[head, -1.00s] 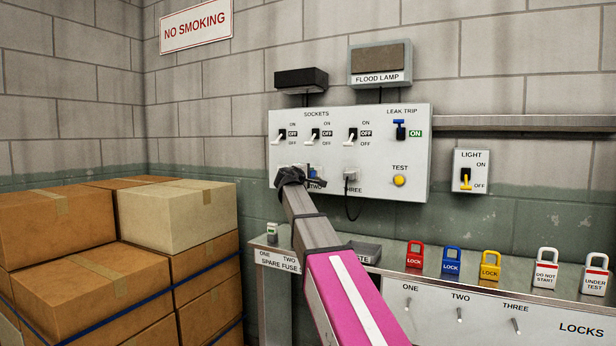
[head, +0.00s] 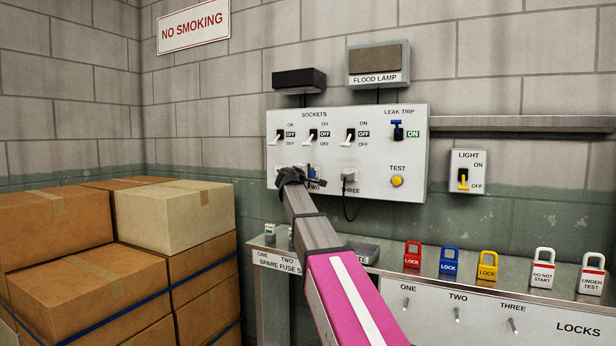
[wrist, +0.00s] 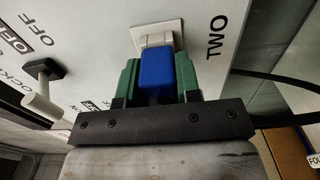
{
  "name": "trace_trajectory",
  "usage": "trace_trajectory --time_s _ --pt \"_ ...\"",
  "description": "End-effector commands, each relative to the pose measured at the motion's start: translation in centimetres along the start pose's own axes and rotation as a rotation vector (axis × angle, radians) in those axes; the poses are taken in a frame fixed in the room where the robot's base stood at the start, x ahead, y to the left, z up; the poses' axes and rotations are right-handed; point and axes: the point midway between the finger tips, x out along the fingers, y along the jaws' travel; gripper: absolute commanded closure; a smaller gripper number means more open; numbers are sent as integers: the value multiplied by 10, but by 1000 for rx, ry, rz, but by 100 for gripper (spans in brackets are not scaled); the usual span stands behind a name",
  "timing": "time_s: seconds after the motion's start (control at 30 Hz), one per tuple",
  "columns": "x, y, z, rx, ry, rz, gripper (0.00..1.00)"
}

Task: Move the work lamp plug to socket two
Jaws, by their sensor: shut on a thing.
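My gripper (wrist: 156,80) is shut on a blue plug (wrist: 157,68), with a green finger on each side of it. The plug is lined up in front of a pale socket (wrist: 158,33), beside the label TWO. How deep the plug sits in the socket cannot be told. The plug's lead is hidden there.
Three switches above the sockets point down, to OFF. A grey plug with a black lead is in socket three (head: 349,175). The leak trip (head: 397,130) and yellow test button (head: 397,181) are to the right. Below is a bench with locks (head: 450,261); boxes (head: 175,217) stand left.

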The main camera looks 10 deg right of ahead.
Motion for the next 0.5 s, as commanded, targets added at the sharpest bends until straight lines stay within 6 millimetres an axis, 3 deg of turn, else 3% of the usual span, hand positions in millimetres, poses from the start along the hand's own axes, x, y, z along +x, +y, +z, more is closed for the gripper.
trace_trajectory --time_s 0.03,0.1,0.5 --pt "0 0 0 0 0 0 59" --pt "0 0 0 0 0 0 39" --pt "-9 0 1 0 0 0 39"
